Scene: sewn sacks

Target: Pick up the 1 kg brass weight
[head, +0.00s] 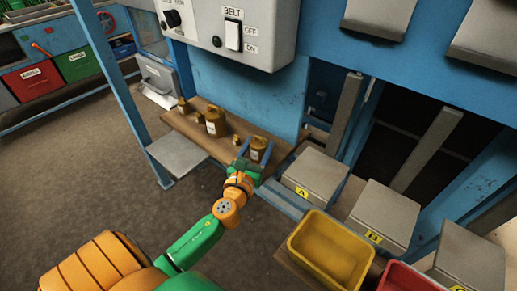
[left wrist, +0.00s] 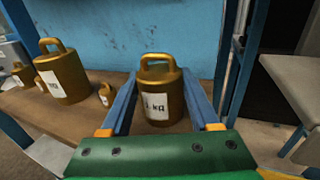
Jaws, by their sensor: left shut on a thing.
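The 1 kg brass weight (head: 259,147) is at the right end of a brown wooden shelf (head: 228,155). In the left wrist view the weight (left wrist: 160,84) is upright, with a loop handle on top and a white "1 kg" label facing me. My left gripper (head: 250,162) is shut on its body, with one blue finger on each side in the left wrist view (left wrist: 160,104). The weight's base sits low between the fingers, and I cannot tell whether it touches the shelf. My right gripper is not in view.
A larger brass weight (left wrist: 64,78) and a small one (left wrist: 106,95) stand to the left on the shelf. A blue wall (head: 235,85) rises behind. A control box (head: 240,30) overhangs above. Grey lidded boxes (head: 316,176) and a yellow bin (head: 331,249) are at right.

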